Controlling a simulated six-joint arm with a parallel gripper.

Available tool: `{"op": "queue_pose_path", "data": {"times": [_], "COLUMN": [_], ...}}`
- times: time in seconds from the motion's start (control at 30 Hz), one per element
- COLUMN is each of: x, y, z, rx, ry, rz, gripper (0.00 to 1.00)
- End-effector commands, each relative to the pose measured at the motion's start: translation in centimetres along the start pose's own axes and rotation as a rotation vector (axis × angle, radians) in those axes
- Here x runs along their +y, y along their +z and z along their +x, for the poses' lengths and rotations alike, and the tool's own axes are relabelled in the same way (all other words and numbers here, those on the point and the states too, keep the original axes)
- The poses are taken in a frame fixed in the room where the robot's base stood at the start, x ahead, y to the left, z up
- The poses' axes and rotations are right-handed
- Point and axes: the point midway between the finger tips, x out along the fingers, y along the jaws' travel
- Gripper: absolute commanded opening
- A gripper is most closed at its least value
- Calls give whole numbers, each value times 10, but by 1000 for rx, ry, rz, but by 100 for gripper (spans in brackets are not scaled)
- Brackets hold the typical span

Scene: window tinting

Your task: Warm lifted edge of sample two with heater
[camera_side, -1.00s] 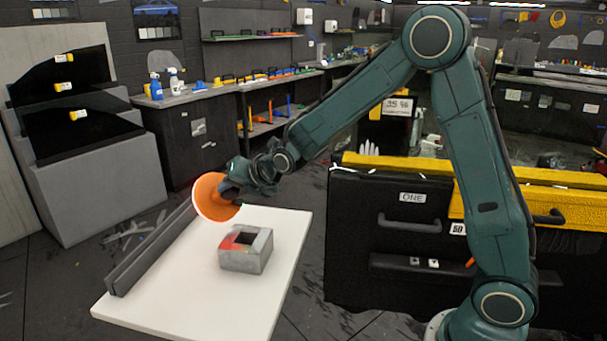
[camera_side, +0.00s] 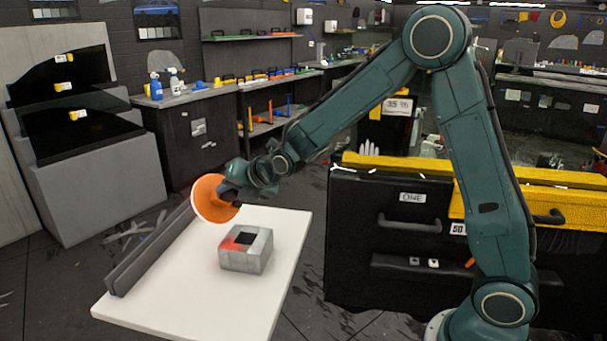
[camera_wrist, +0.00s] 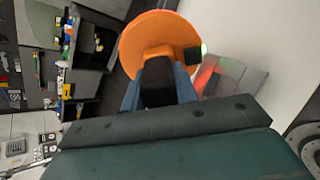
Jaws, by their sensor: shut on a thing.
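My gripper (camera_side: 231,191) is shut on an orange round-faced tool (camera_side: 212,198), which appears to be the heater. In the wrist view its orange disc (camera_wrist: 150,28) and a dark grip part show between my blue fingers (camera_wrist: 160,88). The disc is tilted above the white table's back left part, apart from the grey block (camera_side: 245,262). Black dark-film panels with yellow tags (camera_side: 78,125) stand on a grey stepped rack at the far left. I cannot read the tags, so sample two and any lifted edge cannot be picked out.
The grey block, with a black square and red patch on top, sits on the white table (camera_side: 180,300). A long dark grey bar (camera_side: 150,250) runs along the table's left edge. A black drawer cabinet (camera_side: 390,270) stands to the right. The table front is clear.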

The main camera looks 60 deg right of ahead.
Motion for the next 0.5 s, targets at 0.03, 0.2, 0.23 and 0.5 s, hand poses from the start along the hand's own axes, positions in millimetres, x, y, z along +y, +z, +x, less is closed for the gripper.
{"op": "queue_pose_path", "data": {"times": [0.03, 0.2, 0.23, 0.5], "x": [4, 9, 10, 19], "y": [-2, -13, -15, -34], "z": [-1, -4, -5, -9], "rx": [-4, -4, -4, -4], "ry": [7, 7, 7, 7], "rz": [-2, -1, -2, -1], "gripper": [0, 0, 0, 0]}}
